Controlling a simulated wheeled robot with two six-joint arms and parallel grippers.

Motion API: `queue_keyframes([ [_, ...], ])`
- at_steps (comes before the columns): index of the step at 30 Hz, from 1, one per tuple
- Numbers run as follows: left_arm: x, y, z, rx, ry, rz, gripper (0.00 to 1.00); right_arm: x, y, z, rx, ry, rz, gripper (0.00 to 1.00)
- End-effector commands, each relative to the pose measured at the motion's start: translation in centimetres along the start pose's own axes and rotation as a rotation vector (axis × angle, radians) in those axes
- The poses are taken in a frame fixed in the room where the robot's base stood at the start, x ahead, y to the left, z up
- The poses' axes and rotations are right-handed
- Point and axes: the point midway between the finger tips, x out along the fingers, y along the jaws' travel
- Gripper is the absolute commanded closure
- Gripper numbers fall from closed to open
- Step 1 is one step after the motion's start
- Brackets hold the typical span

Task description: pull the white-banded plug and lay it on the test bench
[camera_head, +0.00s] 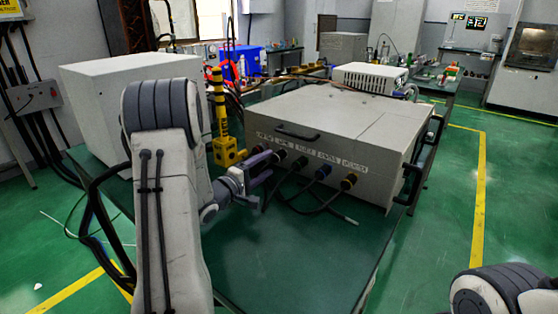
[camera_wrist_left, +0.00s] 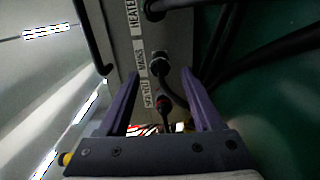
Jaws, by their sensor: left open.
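My left gripper (camera_head: 268,164) is open at the front panel of the large grey generator box (camera_head: 340,125). In the left wrist view its two purple fingers (camera_wrist_left: 160,80) point toward the panel. A dark plug with a pale band (camera_wrist_left: 160,66) sits in a socket between and slightly beyond the fingertips, its cable bending to the right. A red-banded plug (camera_wrist_left: 163,100) is seated between the fingers, nearer the palm. I cannot tell whether the fingers touch either plug. My right gripper is out of view.
More plugs sit to the right, one blue (camera_head: 323,172) and one yellow (camera_head: 349,182), with cables hanging. The green bench top (camera_head: 290,255) is mostly clear in front. A yellow post (camera_head: 222,125) stands left of the box, beside a white cabinet (camera_head: 100,90).

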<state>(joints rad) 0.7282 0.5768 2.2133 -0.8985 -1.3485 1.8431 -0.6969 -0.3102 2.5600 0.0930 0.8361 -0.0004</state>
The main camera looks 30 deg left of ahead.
Motion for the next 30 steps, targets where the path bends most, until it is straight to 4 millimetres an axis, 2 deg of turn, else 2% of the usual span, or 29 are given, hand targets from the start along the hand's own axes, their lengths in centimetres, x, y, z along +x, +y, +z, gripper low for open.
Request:
queue_keyframes([
  [3, 1.8, 0.2, 0.1, -0.001, -0.002, -0.001, 0.34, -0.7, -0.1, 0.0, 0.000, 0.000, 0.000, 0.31],
  [10, 3.9, 0.1, 0.0, 0.000, 0.000, -0.001, 0.34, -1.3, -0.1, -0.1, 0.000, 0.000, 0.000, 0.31],
  [30, 4.4, 0.0, 0.0, -0.001, 0.001, -0.001, 0.34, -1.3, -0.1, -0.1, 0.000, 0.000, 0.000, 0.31],
])
